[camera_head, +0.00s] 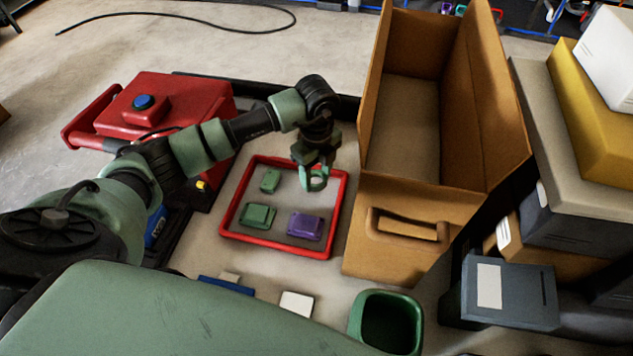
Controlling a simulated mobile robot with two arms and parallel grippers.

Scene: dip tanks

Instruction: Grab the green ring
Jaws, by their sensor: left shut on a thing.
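The green ring (315,182) hangs between the fingers of my left gripper (313,171), near the upper right of the red-rimmed tray (276,245). My left gripper is shut on the ring, and it appears held above the tray, though the exact height is hard to tell. The fingers cover part of the ring's upper edge. My right gripper does not show.
The tray also holds two green blocks (258,216) and a purple block (305,226). A tall open cardboard box (400,240) stands close on the right. A green bin (358,327) is in front, a red case (165,105) behind left, and stacked boxes (510,291) far right.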

